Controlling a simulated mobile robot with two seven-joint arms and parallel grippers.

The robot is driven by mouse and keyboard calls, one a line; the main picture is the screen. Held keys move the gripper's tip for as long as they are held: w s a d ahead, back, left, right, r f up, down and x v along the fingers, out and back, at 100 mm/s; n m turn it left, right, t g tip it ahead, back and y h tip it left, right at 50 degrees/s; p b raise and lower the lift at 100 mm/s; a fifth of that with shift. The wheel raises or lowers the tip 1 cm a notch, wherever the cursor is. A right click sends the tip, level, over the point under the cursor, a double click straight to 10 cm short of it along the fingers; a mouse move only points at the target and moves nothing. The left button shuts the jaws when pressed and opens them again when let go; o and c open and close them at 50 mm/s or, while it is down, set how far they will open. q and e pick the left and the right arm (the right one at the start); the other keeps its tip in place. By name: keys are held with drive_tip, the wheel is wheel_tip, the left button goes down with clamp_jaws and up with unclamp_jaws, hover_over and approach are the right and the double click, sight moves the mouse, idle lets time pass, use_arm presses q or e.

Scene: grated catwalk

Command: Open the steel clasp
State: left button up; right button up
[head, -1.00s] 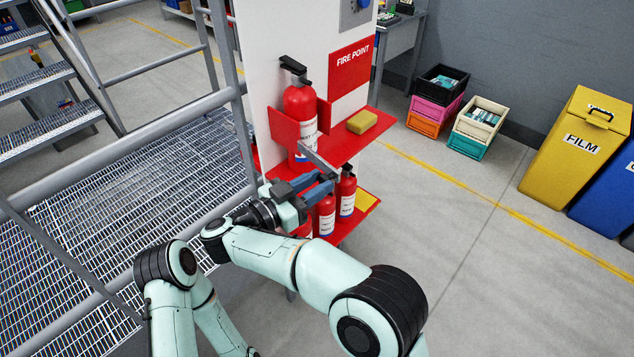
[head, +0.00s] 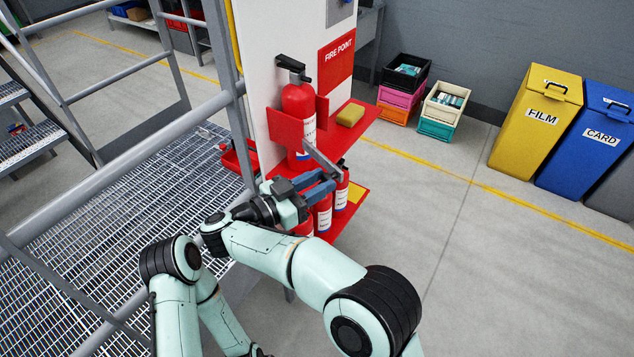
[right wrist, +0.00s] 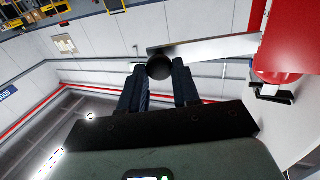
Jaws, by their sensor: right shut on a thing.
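The steel clasp (head: 322,160) is a flat grey bar at the front of the red bracket (head: 285,124) that holds a red fire extinguisher (head: 298,103). The bar slants out from the bracket, down and to the right. My right gripper (head: 326,182) is at its outer end, shut on it. In the right wrist view the steel clasp (right wrist: 215,47) runs right toward the red bracket, and its dark round knob (right wrist: 160,67) sits between the fingertips. The fingers hide part of that end in the head view. My left gripper is not in view; only links of that arm show.
A red shelf (head: 362,116) with a yellow sponge-like block (head: 350,115) juts out beside the bracket. Smaller extinguishers (head: 322,213) stand below, close to my right gripper. A grey railing (head: 120,165) and grating lie left. Floor on the right is clear before the bins (head: 535,115).

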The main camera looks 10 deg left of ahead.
drive_tip(key=shift+a, duration=0.1)
idle(0.4)
drive_tip(key=o, duration=1)
drive_tip(key=shift+s, duration=0.1)
